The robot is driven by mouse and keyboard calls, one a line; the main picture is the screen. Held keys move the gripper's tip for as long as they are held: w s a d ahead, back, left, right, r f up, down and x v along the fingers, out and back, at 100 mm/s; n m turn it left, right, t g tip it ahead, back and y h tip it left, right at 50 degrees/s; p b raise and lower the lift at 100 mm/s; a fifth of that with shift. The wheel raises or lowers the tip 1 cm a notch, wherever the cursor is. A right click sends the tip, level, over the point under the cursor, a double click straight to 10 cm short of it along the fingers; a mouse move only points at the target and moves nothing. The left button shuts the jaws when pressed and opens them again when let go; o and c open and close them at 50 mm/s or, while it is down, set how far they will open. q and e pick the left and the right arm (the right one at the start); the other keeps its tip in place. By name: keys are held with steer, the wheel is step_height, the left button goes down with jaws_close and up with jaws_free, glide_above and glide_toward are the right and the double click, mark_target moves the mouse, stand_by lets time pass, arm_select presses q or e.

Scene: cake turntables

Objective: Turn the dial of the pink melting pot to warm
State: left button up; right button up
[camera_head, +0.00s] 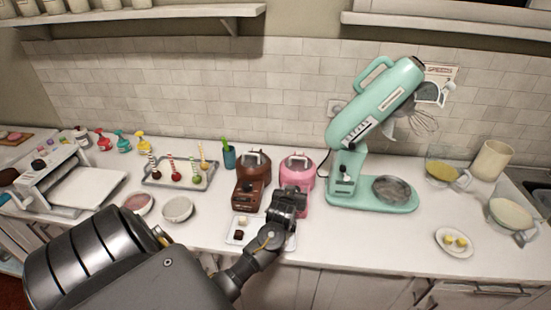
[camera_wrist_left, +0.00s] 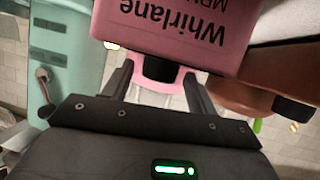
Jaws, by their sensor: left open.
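The pink melting pot (camera_head: 297,168) stands on the counter between the brown pot and the mint mixer. In the left wrist view its pink body (camera_wrist_left: 175,30) appears upside down with "Whirlane" lettering. A dark dial (camera_wrist_left: 158,68) sits at its front. My left gripper (camera_head: 287,203) is in front of the pot in the head view and hides the dial there. In the wrist view my left gripper (camera_wrist_left: 158,75) is open, with one finger on each side of the dial. I cannot tell whether the fingers touch it. The dial's setting cannot be read. My right gripper is not in view.
A brown melting pot (camera_head: 252,178) stands close on the left. The mint stand mixer (camera_head: 372,195) is close on the right. A small white tray (camera_head: 235,237) with dark and light pieces lies below my gripper. The counter (camera_head: 350,243) is clear at front right.

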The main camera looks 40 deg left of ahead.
arm_select(q)
steer(key=shift+a+m+t+h, duration=0.2)
steer(key=shift+m+t+h, duration=0.2)
steer(key=shift+m+h, duration=0.35)
steer(key=shift+s+m+t+h, duration=0.15)
steer(key=shift+m+t+h, duration=0.15)
steer(key=shift+m+h, duration=0.45)
steer(key=b+v, duration=0.3)
steer(key=v, duration=0.8)
steer(key=s+d+f+m+g+h, duration=0.25)
steer(key=s+d+f+g, duration=0.35)
steer(key=s+d+f, duration=0.6)
steer(key=shift+m+g, duration=0.3)
steer(key=shift+m, duration=0.05)
steer(key=shift+s+f, duration=0.2)
steer(key=shift+f, duration=1.2)
steer(key=shift+s+f, duration=0.25)
steer(key=shift+f, duration=1.15)
